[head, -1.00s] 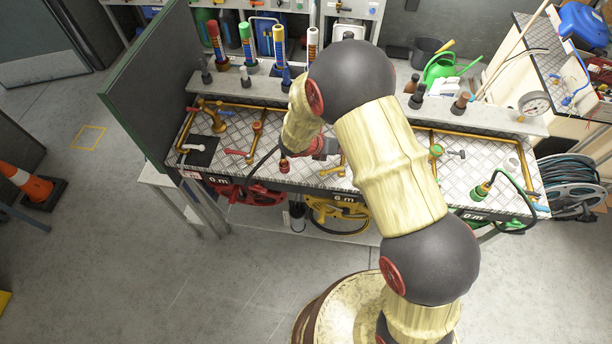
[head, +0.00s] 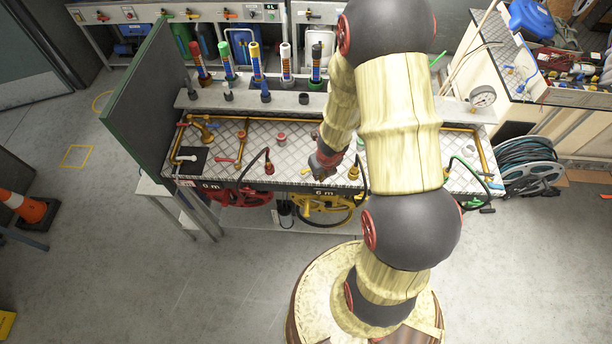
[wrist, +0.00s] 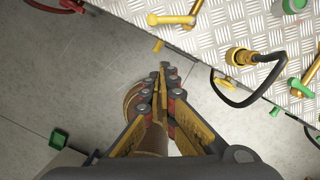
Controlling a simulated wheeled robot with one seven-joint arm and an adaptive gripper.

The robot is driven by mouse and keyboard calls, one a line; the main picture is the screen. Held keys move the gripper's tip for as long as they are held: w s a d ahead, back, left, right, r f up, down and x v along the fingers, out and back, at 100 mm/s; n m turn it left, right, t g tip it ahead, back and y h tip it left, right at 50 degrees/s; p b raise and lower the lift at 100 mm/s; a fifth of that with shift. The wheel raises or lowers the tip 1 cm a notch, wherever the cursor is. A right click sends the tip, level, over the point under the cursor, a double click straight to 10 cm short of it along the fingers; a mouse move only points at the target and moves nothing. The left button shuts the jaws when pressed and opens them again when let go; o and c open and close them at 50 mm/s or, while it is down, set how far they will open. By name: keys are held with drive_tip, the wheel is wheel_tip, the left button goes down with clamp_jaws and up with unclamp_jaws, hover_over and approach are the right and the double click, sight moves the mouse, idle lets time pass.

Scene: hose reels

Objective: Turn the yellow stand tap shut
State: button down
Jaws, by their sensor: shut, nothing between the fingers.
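A yellow tap with a lever handle (wrist: 172,20) shows at the top of the wrist view, on the checker-plate bench top (wrist: 222,22) near its front edge. My gripper (wrist: 160,75) is shut and empty. In the wrist view its tips lie over the floor, apart from the tap and below it in the picture. In the head view my gripper (head: 321,168) hangs at the bench's front edge, above the yellow hose reel (head: 318,208). Whether the tap is open cannot be told.
A yellow hose fitting (wrist: 240,57) with a looped black hose is right of the tap. A green-handled valve (wrist: 303,85) lies farther right. A red-ended hose (head: 268,168) is left of my gripper in the head view. The floor in front is clear.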

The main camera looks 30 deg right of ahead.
sight(304, 170)
drive_tip(key=w+f+b, duration=0.1)
drive_tip(key=w+f, duration=0.5)
drive_tip(key=f, duration=0.3)
drive_tip(key=shift+d+f, duration=0.15)
drive_tip(key=shift+d, duration=0.15)
drive_tip(key=shift+w+a+m, duration=0.25)
drive_tip(key=shift+w+m, duration=0.25)
drive_tip(key=shift+m, duration=0.4)
drive_tip(key=shift+w+a+m+h+p, duration=0.15)
drive_tip(key=shift+w+m+h+p, duration=0.35)
drive_tip(key=shift+m, duration=0.3)
drive_tip(key=shift+w+m+p, duration=0.75)
drive_tip(key=shift+w+m, duration=0.15)
drive_tip(key=shift+m, duration=0.5)
